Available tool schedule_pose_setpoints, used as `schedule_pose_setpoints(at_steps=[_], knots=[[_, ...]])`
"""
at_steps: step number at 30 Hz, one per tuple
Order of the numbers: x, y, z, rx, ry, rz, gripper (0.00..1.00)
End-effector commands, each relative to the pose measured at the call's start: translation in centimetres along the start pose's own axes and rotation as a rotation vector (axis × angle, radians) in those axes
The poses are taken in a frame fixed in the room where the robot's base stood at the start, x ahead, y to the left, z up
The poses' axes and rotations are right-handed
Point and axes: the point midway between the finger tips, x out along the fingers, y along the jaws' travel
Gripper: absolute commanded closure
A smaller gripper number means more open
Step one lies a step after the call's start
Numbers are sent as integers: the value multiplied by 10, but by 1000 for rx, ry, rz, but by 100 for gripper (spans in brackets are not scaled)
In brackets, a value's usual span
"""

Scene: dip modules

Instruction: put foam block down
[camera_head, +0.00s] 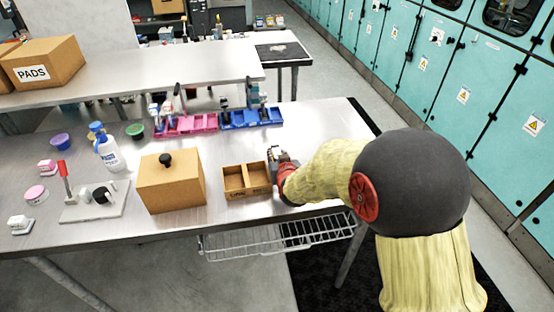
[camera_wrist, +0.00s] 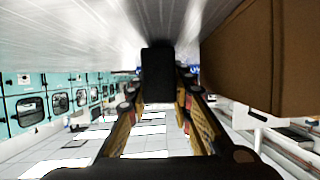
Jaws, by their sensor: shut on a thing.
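The foam block (camera_wrist: 158,75) is dark, almost black, in the wrist view, where the picture is upside down with the table at the top. My gripper (camera_wrist: 158,92) is shut on it, with one finger on each side. In the head view my gripper (camera_head: 281,157) is low over the table, just right of the two-compartment wooden tray (camera_head: 247,193). The block cannot be made out clearly there. A brown wall (camera_wrist: 250,60), likely the tray's, stands close beside the block in the wrist view. I cannot tell whether the block touches the table.
A wooden box with a black knob (camera_head: 171,182) stands left of the tray. Pink bins (camera_head: 190,124) and blue bins (camera_head: 250,118) line the table's back. A spray bottle (camera_head: 108,152) and a fixture with a red handle (camera_head: 95,202) are left. The table right of my gripper's tip looks clear.

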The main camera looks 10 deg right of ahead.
Motion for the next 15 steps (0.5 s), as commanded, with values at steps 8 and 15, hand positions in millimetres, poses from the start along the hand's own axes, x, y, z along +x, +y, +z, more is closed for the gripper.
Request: schedule_pose_setpoints(at_steps=[8,15], knots=[[2,0,2,0,3,-1,95],[3,0,6,0,2,0,74]])
